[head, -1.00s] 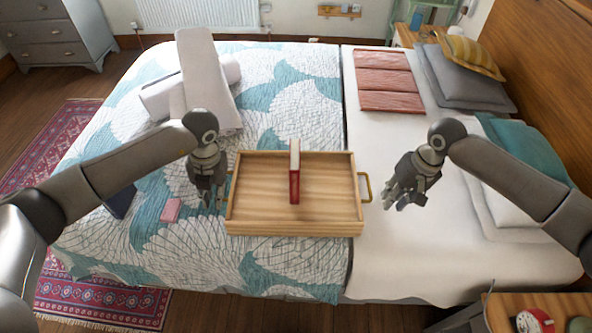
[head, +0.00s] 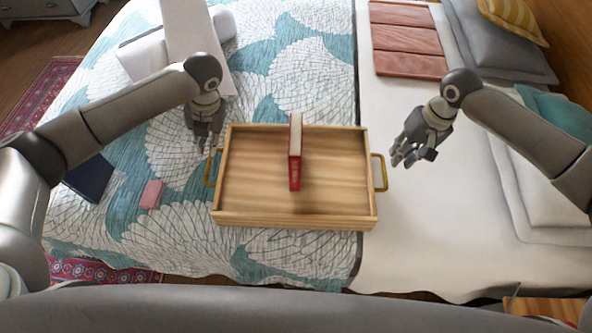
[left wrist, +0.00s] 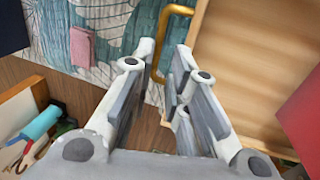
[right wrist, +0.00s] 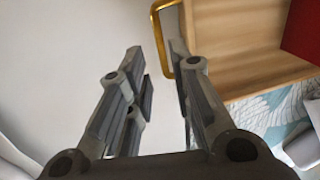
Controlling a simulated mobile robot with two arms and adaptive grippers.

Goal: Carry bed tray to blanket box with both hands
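The wooden bed tray (head: 250,215) lies on the bed, with a brass handle at each short end and a red book (head: 295,152) standing upright in it. My left gripper (head: 207,143) is open and empty, just above the left handle (head: 211,168); that handle also shows ahead of the fingers in the left wrist view (left wrist: 159,40). My right gripper (head: 407,155) is open and empty, to the right of the right handle (head: 380,172), with a gap between them. The right handle shows in the right wrist view (right wrist: 160,38). I cannot make out the blanket box.
A pink item (head: 151,194) and a dark blue book (head: 89,178) lie on the patterned quilt left of the tray. White folded linen (head: 190,40) lies behind. White bedding right of the tray is clear.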

